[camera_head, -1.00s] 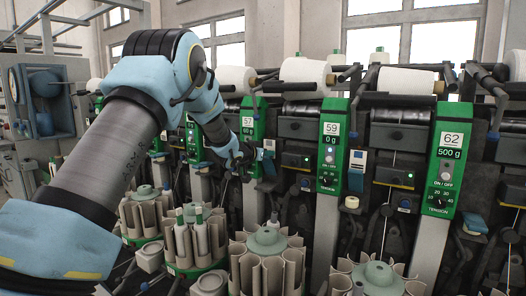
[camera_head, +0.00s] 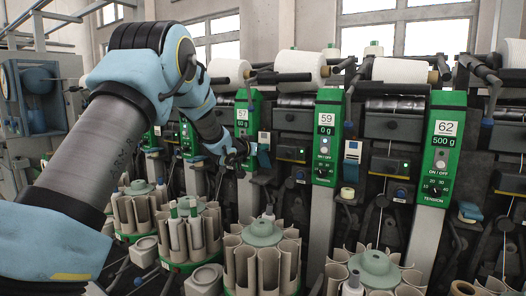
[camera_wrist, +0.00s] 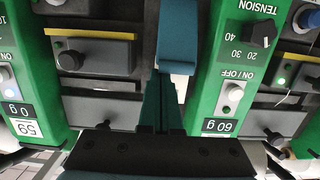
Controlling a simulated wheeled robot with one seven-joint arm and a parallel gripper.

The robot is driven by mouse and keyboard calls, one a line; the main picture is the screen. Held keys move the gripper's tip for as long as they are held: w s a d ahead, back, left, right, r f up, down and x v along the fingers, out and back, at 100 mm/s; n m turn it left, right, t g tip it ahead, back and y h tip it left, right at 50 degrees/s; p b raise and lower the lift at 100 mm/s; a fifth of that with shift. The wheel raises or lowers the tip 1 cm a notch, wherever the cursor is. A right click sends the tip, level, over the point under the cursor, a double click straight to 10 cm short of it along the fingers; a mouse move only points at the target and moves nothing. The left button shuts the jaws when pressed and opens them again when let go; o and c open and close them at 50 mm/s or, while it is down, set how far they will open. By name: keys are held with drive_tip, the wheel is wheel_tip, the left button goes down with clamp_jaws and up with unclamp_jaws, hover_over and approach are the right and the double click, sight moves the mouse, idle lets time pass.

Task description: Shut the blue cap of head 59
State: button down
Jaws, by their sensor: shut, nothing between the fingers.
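The green panel of head 59 (camera_head: 326,135) stands in the middle of the head view. In the wrist view, which is upside down, it is at the left (camera_wrist: 28,70). A blue cap (camera_wrist: 178,35) with a white part beneath it sits between panels 59 and 57, close beside panel 57. A similar blue-and-white unit (camera_head: 352,152) is just right of panel 59. I cannot tell from the labels which cap belongs to head 59. My gripper (camera_head: 243,157) is shut and empty in front of panel 57; its fingers (camera_wrist: 161,100) point toward the nearer cap. Contact is unclear.
Panel 57 (camera_head: 247,122) is right by my gripper. Panel 62 (camera_head: 440,150) stands further right, with a lowered blue piece (camera_head: 470,211) beside it. Round bobbin magazines (camera_head: 264,235) line the front below. White cones (camera_head: 300,65) lie along the top.

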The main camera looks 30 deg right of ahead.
sight(264, 154)
drive_tip(key=shift+a+f+b, duration=0.1)
drive_tip(key=shift+f+b, duration=0.1)
drive_tip(key=shift+b, duration=0.1)
drive_tip(key=f+b, duration=0.1)
drive_tip(key=b, duration=0.2)
drive_tip(key=a+f+h+b, duration=0.1)
drive_tip(key=b, duration=0.3)
drive_tip(key=shift+s+a+t+h+b, duration=0.1)
drive_tip(key=shift+s+t+h+b, duration=0.2)
drive_tip(key=shift+s+t, duration=0.1)
drive_tip(key=f+h+b, duration=0.1)
drive_tip(key=b, duration=0.3)
drive_tip(key=a+t+h+b, duration=0.1)
drive_tip(key=b, duration=0.4)
drive_tip(key=shift+s+a+f, duration=0.25)
drive_tip(key=shift+s+f, duration=0.1)
drive_tip(key=shift+f, duration=0.05)
drive_tip(key=f+h+b, duration=0.1)
drive_tip(key=b, duration=0.3)
drive_tip(key=a+f+t+b, duration=0.1)
drive_tip(key=b, duration=0.3)
drive_tip(key=s+a+f+h+b, duration=0.1)
drive_tip(key=f+b, duration=0.1)
drive_tip(key=b, duration=0.2)
drive_tip(key=shift+t+h, duration=0.3)
drive_tip(key=shift+b, duration=0.3)
